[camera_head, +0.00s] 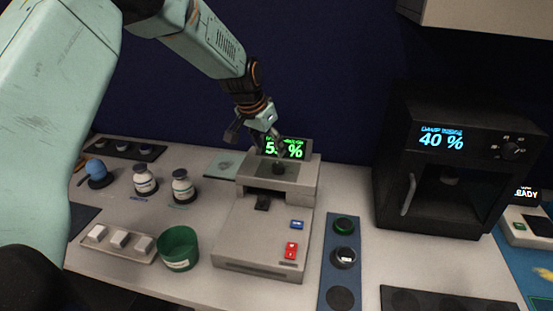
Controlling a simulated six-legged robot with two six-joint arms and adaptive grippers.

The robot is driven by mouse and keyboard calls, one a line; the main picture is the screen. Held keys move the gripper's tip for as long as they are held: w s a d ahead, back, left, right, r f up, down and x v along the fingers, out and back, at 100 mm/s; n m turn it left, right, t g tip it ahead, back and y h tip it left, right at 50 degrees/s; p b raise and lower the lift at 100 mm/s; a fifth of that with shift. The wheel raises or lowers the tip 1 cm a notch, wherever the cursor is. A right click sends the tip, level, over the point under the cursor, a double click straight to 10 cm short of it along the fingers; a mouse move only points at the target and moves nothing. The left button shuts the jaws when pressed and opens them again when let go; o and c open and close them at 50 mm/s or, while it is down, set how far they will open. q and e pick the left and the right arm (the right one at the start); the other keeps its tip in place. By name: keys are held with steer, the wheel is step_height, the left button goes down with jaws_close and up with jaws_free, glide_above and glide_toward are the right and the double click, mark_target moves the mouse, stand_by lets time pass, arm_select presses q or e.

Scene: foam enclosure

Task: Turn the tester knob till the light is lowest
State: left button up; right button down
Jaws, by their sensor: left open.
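A grey bench device (233,232), which looks like the tester, stands at the centre of the table. I cannot tell whether a finger touches the knob. My right gripper is out of view.

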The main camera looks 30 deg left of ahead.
mark_target(278, 165)
arm_select(q)
steer(key=x, duration=0.6)
steer(key=shift+w+d+f+p, duration=0.1)
steer(key=shift+d+f+p, duration=0.2)
steer(key=shift+d, duration=0.05)
steer(key=shift+a+f, duration=0.15)
steer(key=shift+f, duration=0.3)
steer(key=shift+r, duration=0.1)
steer(key=shift+w+d, duration=0.15)
steer(key=shift+d, duration=0.1)
steer(key=shift+c, duration=1)
steer(key=shift+a, duration=0.2)
steer(key=c, duration=0.9)
